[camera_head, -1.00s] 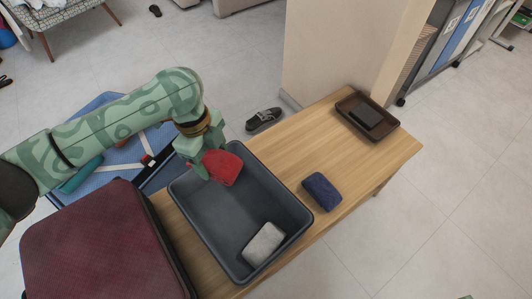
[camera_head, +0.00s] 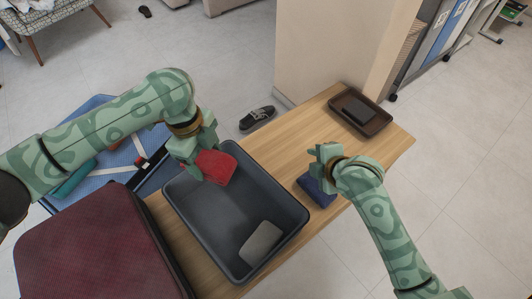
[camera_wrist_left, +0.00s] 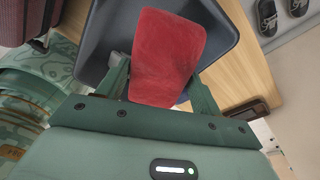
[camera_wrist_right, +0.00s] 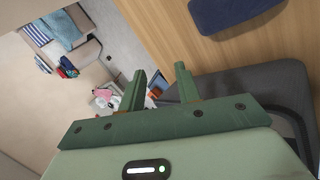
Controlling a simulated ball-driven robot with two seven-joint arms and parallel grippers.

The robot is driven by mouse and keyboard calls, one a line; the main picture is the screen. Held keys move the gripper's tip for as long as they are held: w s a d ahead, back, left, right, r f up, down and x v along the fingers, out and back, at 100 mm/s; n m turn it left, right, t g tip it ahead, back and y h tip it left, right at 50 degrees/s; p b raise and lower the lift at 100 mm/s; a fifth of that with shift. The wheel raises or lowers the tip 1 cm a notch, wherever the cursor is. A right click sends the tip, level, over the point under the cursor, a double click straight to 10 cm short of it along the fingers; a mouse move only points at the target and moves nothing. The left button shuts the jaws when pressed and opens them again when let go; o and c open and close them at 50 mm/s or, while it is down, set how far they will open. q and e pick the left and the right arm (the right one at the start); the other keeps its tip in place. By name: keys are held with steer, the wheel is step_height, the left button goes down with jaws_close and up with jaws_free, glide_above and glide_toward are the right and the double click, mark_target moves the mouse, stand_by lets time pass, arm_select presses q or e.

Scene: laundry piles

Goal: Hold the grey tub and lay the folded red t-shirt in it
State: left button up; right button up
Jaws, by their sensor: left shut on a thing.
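The grey tub (camera_head: 228,218) stands on the wooden table with a folded grey cloth (camera_head: 260,243) in its near end. My left gripper (camera_head: 203,170) is shut on the folded red t-shirt (camera_head: 216,167) and holds it over the tub's far left part. In the left wrist view the red t-shirt (camera_wrist_left: 167,55) lies between the two fingers, with the tub (camera_wrist_left: 222,22) behind it. My right gripper (camera_head: 317,158) is over the table, right of the tub and apart from it. In the right wrist view its fingers (camera_wrist_right: 160,85) stand apart with nothing between them.
A folded navy cloth (camera_head: 316,192) lies on the table (camera_head: 292,140), partly hidden under my right gripper. A brown tray (camera_head: 383,120) with a dark item stands at the far right end. A dark red suitcase (camera_head: 90,245) is left of the tub. Shoes lie on the floor.

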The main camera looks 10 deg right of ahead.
mark_target(266, 174)
steer(key=a+r+n+g, duration=0.1)
steer(key=a+n+g, duration=0.2)
steer(key=n, duration=0.5)
steer(key=w+a+r+n+g+h, duration=0.1)
steer(key=a+n+g, duration=0.2)
steer(key=a+n, duration=0.2)
steer(key=w+a+r+n+g, duration=0.1)
steer(key=a+n, duration=0.3)
steer(key=n, duration=0.6)
steer(key=shift+a+r+n+g, duration=0.15)
steer(key=shift+a+n+g, duration=0.15)
steer(key=shift+g, duration=0.6)
steer(key=shift+d+h, duration=0.1)
steer(key=shift+h, duration=0.2)
step_height(266, 174, down, 12)
steer(key=shift+r, duration=0.15)
jaws_close()
